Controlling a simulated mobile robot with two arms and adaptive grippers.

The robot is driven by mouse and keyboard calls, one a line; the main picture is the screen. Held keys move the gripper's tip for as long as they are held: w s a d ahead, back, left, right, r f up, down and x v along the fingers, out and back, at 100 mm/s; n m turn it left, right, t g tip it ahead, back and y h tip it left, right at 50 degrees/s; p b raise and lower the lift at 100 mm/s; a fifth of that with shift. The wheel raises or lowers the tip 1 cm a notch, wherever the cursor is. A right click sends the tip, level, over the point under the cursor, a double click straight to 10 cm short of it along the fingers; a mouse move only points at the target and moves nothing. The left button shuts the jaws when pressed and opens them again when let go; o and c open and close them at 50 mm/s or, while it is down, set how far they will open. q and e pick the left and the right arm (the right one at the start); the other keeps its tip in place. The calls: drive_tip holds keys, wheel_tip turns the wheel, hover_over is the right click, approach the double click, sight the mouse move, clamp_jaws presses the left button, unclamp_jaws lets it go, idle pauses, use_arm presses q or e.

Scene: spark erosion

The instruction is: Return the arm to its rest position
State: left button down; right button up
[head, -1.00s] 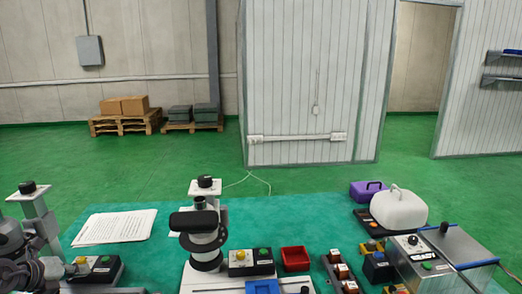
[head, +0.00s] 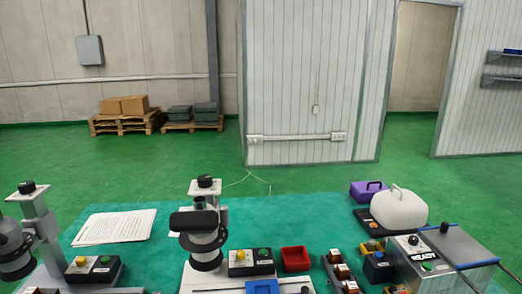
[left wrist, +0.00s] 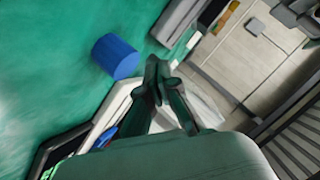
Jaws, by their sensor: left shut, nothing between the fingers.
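My left gripper (left wrist: 155,85) shows in the left wrist view with its dark fingers together and nothing between them. It hangs over the edge of the teal table surface (left wrist: 45,60), with a blue cylinder (left wrist: 115,57) to its left in the picture, apart from the fingers. In the head view neither my left arm nor my left gripper shows. My right gripper is in neither view.
In the head view, a grey column machine (head: 40,230) stands at the left and another (head: 204,225) in the middle. Paper (head: 115,226), a red tray (head: 295,259), a white canister (head: 398,209) and control boxes crowd the table. Bare mat lies behind the machines.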

use_arm(q)
drive_tip(key=s+d+f+n+g+h, duration=0.1)
drive_tip(key=s+d+f+g+h, duration=0.25)
drive_tip(key=s, duration=0.55)
drive_tip(key=s+d+f+n+g+h, duration=0.1)
drive_tip(key=s+d+f+g, duration=0.2)
drive_tip(key=s+d+g, duration=0.5)
wheel_tip(320, 180, down, 26)
drive_tip(key=s+a+t, duration=0.2)
drive_tip(key=s, duration=0.1)
drive_tip(key=s+a+f+g, duration=0.1)
drive_tip(key=s+a+f, duration=0.1)
drive_tip(key=s+f, duration=1.4)
drive_tip(key=shift+s+a, duration=0.2)
drive_tip(key=shift+a, duration=0.2)
drive_tip(key=shift+s+g, duration=0.1)
drive_tip(key=shift+g, duration=0.15)
